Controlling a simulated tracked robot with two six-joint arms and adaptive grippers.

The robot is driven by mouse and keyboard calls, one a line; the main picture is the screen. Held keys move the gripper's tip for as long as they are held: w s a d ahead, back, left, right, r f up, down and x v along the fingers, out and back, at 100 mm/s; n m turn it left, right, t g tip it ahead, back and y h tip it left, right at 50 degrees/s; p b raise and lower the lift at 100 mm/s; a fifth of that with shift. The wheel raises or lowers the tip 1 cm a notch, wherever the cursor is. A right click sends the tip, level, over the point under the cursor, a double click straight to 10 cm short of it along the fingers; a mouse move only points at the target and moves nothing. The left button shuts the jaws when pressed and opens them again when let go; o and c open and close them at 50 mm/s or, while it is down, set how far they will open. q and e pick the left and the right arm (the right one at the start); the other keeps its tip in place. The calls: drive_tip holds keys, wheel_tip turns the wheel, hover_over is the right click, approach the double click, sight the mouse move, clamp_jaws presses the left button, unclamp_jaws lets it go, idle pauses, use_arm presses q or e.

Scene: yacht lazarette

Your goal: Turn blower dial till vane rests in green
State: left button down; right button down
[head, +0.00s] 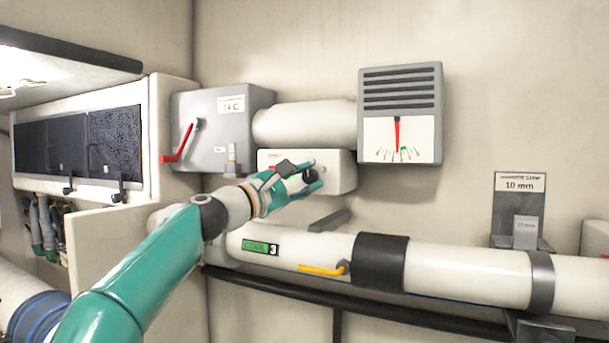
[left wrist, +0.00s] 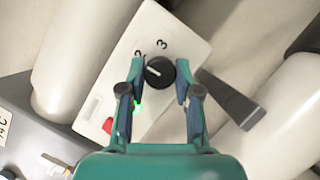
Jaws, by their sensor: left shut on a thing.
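The black blower dial (head: 310,175) is on the front of a white box (head: 343,172) on the back wall. In the left wrist view the dial (left wrist: 159,72) has a pale pointer line, with the numerals 2 and 3 beside it. My left gripper (head: 315,176) is shut on the dial, one finger on each side; the gripper also shows in the left wrist view (left wrist: 160,80). The red vane (head: 397,132) hangs nearly straight down on the gauge's white face (head: 374,140). Its lower tip is just left of the green mark (head: 404,154). My right gripper is out of view.
A grey box with a red lever (head: 180,145) is to the left. A white duct (head: 305,124) runs above the dial box. A large white pipe (head: 450,270) with a yellow handle (head: 322,270) runs below. A grey lever (head: 330,221) juts out under the dial box.

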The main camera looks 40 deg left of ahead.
use_arm(q)
drive_tip(key=shift+w+d+f+m, duration=0.1)
drive_tip(key=shift+f+m, duration=0.1)
drive_tip(key=shift+m, duration=0.2)
drive_tip(key=c, duration=0.8)
unclamp_jaws()
drive_tip(key=shift+r, duration=0.15)
drive_tip(key=shift+s, duration=0.2)
drive_tip(key=shift+s, duration=0.3)
drive_tip(key=v, duration=1.1)
